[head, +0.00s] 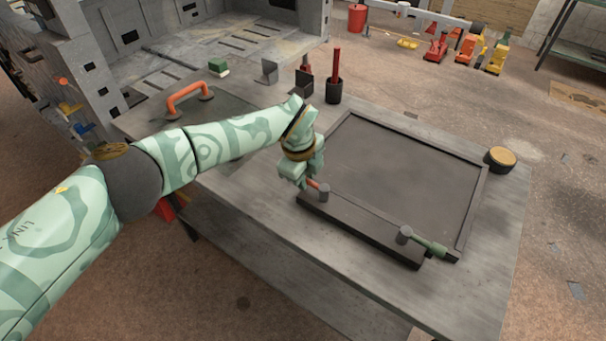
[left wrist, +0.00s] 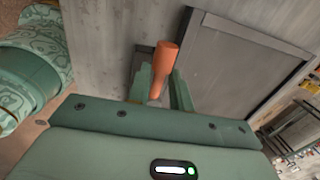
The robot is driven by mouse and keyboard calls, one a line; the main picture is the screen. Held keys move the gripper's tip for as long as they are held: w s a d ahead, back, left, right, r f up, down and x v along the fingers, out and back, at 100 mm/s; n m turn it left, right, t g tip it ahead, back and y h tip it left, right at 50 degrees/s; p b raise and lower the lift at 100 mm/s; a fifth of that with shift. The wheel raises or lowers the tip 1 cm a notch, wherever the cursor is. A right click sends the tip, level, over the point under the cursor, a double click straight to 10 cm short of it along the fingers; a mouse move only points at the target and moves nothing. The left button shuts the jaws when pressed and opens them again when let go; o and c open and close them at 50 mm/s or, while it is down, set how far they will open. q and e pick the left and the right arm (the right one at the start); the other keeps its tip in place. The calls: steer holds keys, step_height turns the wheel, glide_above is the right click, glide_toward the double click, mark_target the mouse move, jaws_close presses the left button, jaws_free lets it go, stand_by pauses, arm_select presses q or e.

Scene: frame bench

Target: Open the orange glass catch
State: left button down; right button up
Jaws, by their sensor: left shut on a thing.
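The orange glass catch (head: 319,186) sits at the near left corner of the dark frame (head: 360,228), with a grey round pivot at its end. My left gripper (head: 308,184) reaches down over the catch and is shut on it, hiding part of its lever. In the left wrist view, the orange lever (left wrist: 163,62) stands between the two green fingers (left wrist: 161,88). A green catch (head: 428,243) sits at the frame's near right corner, its lever pointing right across the rim. My right gripper is not in view.
The frame with its dark panel (head: 395,175) lies flat on the grey bench (head: 490,225). A round yellow-topped pot (head: 501,158) stands to the right. A black cup (head: 334,91), grey brackets and an orange handle (head: 188,97) stand behind. The bench's front right is clear.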

arm_select(q)
steer(key=c, duration=1.3)
jaws_free()
steer(key=shift+o, duration=0.2)
steer(key=shift+r, duration=0.1)
step_height(320, 180, up, 16)
steer(key=s+a+p, duration=0.2)
steer(key=p, duration=0.1)
steer(key=shift+s+p, duration=0.3)
steer(key=shift+p, duration=0.05)
